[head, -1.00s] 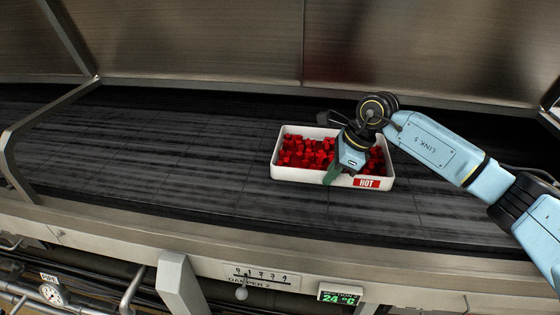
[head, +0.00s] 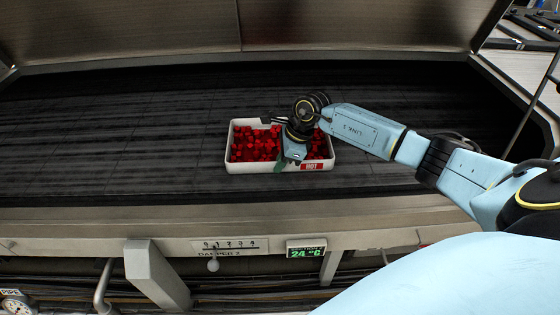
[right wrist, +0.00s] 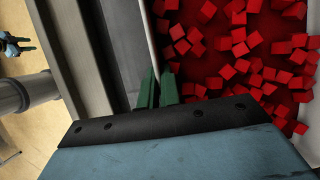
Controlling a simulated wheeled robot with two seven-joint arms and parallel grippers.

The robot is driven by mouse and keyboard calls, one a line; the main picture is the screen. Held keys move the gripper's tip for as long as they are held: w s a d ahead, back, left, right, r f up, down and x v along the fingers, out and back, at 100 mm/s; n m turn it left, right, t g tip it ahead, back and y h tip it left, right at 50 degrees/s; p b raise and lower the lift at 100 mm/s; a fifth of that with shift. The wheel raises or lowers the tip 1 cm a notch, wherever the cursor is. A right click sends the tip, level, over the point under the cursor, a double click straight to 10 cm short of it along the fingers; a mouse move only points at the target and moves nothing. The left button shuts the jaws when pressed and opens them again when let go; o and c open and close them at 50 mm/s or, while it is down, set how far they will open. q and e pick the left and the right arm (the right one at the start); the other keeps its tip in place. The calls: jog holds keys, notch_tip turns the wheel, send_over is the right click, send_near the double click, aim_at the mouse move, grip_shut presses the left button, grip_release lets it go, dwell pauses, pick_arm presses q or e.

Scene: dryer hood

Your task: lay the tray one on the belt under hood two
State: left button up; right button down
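The tray (head: 236,165) is a white shallow box full of red cubes, with a red HOT label on its near wall. It lies flat on the dark belt (head: 110,130) under the hood. My right gripper (head: 280,167) reaches down over the tray's near wall. In the right wrist view its green fingers (right wrist: 158,90) stand on both sides of the tray's thin white rim, close together, shut on it. The red cubes fill the tray's inside there. The gripper hides part of the near wall and some cubes. My left gripper is not in view.
The steel hood (head: 130,30) stands behind and above the belt. A steel front ledge (head: 80,222) carries a DAMPER 2 scale (head: 230,246) and a 24 °C display (head: 306,249). The belt is bare left and right of the tray.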

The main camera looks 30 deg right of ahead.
jog(key=shift+w+r, duration=0.1)
jog(key=shift+r, duration=0.1)
jog(key=shift+f, duration=0.1)
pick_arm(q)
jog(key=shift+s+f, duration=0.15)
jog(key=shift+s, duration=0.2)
pick_arm(e)
jog(key=c, duration=1.6)
grip_release()
jog(key=shift+f, duration=0.1)
